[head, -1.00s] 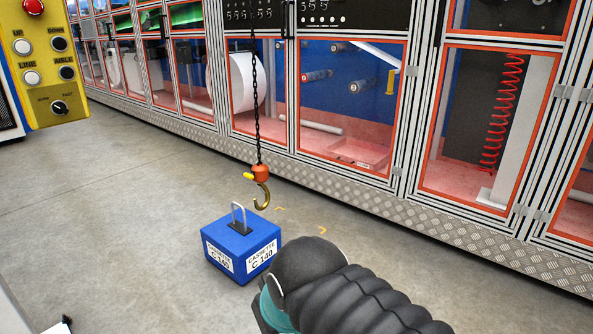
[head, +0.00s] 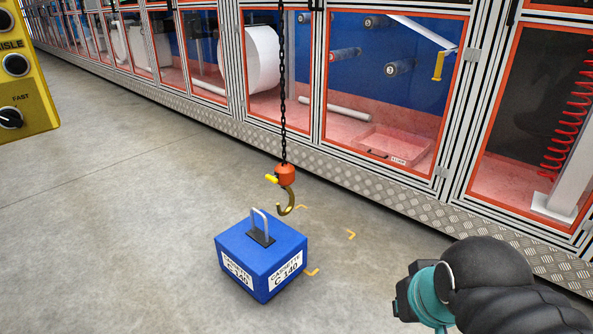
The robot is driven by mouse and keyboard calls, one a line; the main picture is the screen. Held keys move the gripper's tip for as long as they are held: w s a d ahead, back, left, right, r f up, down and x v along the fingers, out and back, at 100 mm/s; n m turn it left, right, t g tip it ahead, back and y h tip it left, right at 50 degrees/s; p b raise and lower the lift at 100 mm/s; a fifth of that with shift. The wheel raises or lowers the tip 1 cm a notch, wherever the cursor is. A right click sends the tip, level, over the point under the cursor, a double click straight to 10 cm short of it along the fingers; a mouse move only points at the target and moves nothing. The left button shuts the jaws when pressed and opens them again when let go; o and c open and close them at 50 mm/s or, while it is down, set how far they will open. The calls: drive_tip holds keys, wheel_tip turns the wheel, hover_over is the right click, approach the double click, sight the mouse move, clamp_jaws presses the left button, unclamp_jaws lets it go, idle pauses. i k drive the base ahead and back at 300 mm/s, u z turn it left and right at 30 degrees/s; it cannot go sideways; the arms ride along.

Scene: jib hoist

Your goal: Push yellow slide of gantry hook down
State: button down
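The gantry hook (head: 287,203) is brass-coloured and hangs from an orange block (head: 285,175) on a black chain (head: 282,90). The small yellow slide (head: 271,179) sticks out on the left side of the orange block. Below and to the left stands a blue cassette box (head: 262,262), labelled C 140, with a grey loop handle (head: 260,225). The hook hangs beside the handle, and the two look apart. My arm comes in at the lower right; its dark and teal end is well right of the hook, and my gripper's fingers cannot be made out.
A yellow control pendant (head: 22,75) with knobs hangs at the upper left. A row of glazed machine cabinets (head: 395,100) runs along the back above a metal kick plate (head: 350,175). Yellow corner marks (head: 351,234) lie on the floor right of the box. The grey floor at left is clear.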

sight(275, 179)
drive_tip(key=u, duration=0.2)
drive_tip(key=i, duration=0.8)
drive_tip(key=u, duration=0.5)
drive_tip(key=k, duration=0.45)
drive_tip(key=z, duration=1.05)
drive_tip(key=i, duration=1)
drive_tip(key=u, duration=1.95)
